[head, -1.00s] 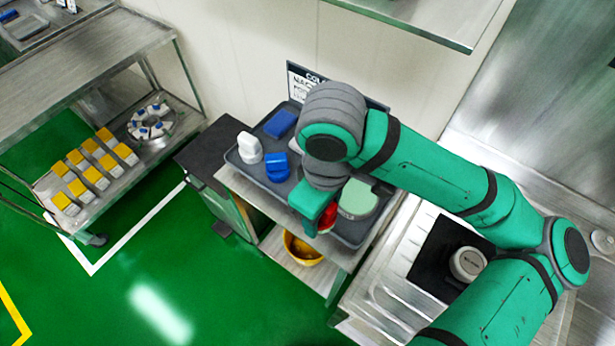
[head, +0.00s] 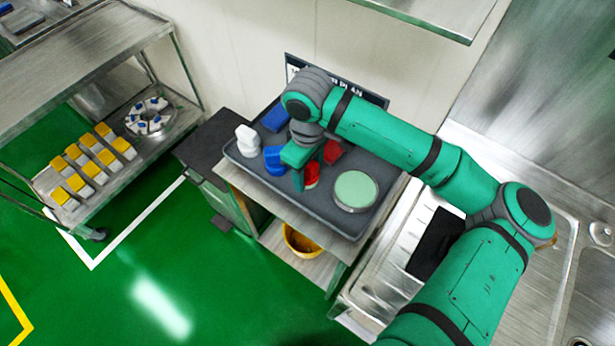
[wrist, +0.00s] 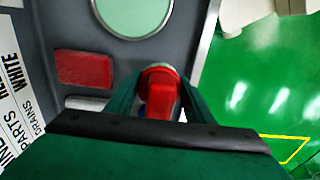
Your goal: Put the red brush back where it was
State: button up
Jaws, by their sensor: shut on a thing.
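My gripper (head: 298,180) points down over the grey tray (head: 325,218), left of the round pale-green disc (head: 355,189). It is shut on the red brush (head: 312,174), whose lower part shows beside the fingers. In the wrist view the red brush (wrist: 161,92) sits between the two fingers (wrist: 155,100); its far end is hidden by my gripper. I cannot tell whether the brush touches the tray. A blue brush (head: 273,158) and a white brush (head: 247,142) stand on the tray to the left.
A red block (head: 333,152) and a blue block (head: 275,118) lie along the tray's back. A lettered sign (head: 345,88) stands behind it. A yellow bowl (head: 300,243) sits on the shelf below. The tray's front right is clear.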

aim_at(307, 179)
jog(key=f, duration=0.3)
jog(key=shift+w+f, duration=0.2)
jog(key=shift+f, duration=0.05)
jog(key=shift+f, duration=0.3)
jog(key=shift+o, duration=0.2)
jog(key=shift+s+f, duration=0.15)
jog(key=shift+f, duration=0.2)
jog(key=o, duration=1.1)
jog(key=shift+f, duration=0.1)
jog(key=shift+c, duration=0.2)
jog(key=shift+a, duration=0.1)
notch_tip(307, 179, up, 14)
jog(key=shift+f, duration=0.2)
